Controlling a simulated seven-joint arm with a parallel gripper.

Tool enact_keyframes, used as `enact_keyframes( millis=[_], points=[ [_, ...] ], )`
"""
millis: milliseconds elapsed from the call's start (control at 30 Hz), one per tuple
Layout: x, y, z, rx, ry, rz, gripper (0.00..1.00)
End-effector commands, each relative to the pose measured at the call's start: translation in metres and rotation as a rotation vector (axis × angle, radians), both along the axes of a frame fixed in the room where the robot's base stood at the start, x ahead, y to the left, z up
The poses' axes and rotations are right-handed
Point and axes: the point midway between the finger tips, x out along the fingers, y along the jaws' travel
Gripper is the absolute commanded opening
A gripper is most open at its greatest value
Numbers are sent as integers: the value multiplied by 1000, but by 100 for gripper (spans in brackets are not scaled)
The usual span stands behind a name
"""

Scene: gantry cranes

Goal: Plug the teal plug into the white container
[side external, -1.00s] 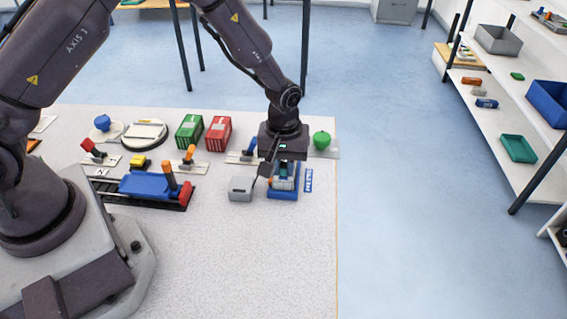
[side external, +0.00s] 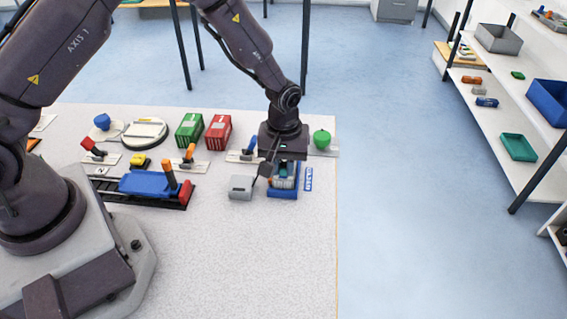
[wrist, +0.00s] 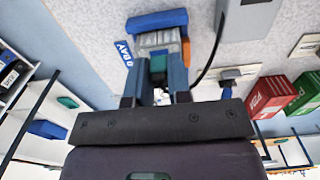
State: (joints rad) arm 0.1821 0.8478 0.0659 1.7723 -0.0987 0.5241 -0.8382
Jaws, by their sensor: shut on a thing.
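The teal plug (wrist: 158,66) shows between the two fingers of my gripper (wrist: 155,85) in the wrist view. My gripper is shut on it. The white container (wrist: 160,40) is directly in front of the plug, in a blue cradle (wrist: 157,20). In the side view my gripper (side external: 283,160) is low over the container (side external: 284,181), in its blue cradle (side external: 283,194), and hides the plug there. Plug and container look very close or touching; I cannot tell whether the plug is inside the socket.
A grey box (side external: 241,187) stands just left of the cradle, with a black cable beside my gripper. A blue lettered label (side external: 308,180) lies to the right. Red (side external: 218,133) and green (side external: 189,131) containers stand behind left. The front of the table (side external: 250,260) is clear.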

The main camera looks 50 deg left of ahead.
Motion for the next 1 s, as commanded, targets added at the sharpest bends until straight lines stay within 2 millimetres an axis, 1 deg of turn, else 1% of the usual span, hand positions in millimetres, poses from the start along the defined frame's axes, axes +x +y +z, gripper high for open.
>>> enact_keyframes(
  millis=[933, 967, 1000],
  points=[
    [0, 0, -5, 0, 0, 0, 0],
    [0, 0, -5, 0, 0, 0, 25],
    [0, 0, -5, 0, 0, 0, 34]
  ],
)
